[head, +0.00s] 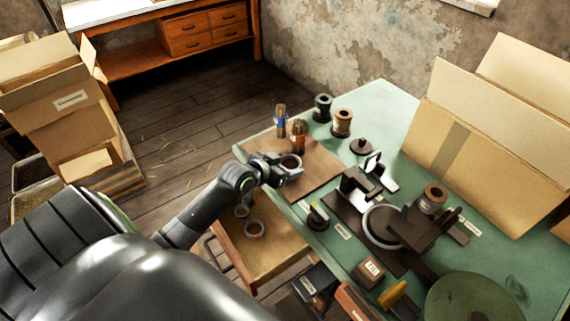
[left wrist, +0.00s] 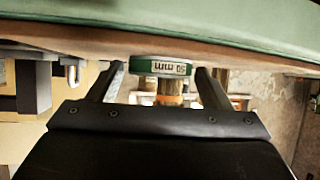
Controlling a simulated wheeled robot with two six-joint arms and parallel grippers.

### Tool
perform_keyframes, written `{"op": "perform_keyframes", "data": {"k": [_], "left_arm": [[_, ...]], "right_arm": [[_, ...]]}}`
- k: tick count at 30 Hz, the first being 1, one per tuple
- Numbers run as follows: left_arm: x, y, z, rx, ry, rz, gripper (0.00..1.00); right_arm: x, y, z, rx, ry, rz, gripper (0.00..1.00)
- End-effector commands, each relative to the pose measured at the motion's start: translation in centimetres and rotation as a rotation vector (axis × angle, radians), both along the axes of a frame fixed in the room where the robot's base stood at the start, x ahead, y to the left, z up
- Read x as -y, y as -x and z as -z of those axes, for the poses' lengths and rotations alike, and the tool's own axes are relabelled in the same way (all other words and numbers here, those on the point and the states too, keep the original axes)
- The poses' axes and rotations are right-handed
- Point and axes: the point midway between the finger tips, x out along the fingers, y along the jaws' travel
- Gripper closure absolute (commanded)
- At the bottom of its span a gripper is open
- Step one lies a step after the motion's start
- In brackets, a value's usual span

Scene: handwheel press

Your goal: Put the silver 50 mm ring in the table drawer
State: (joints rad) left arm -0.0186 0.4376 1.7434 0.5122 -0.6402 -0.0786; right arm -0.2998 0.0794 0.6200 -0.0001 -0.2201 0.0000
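The ring (head: 291,162) stands on the brown board at the table's left part, grey in the head view. The table drawer (head: 275,262) is pulled open below the table edge. My right gripper is not in view.
Two bottles (head: 280,120) (head: 298,137) and spools (head: 342,122) stand behind the ring. The handwheel press (head: 408,230) is to the right. Cardboard boxes (head: 490,140) stand at the far right. The drawer's front part is clear.

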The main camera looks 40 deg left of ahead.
Motion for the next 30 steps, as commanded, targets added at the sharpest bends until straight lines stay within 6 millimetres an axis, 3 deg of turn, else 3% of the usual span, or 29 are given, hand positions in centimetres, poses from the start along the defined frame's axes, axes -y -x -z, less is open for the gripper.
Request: {"op": "perform_keyframes", "data": {"k": [14, 30], "left_arm": [[-0.1, 0.4, -0.5, 0.000, -0.003, 0.001, 0.19], [-1.0, 8.5, -5.0, -0.002, -0.004, 0.003, 0.19]], "right_arm": [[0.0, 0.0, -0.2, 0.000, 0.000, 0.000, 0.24], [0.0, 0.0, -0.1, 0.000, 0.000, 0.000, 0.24]]}}
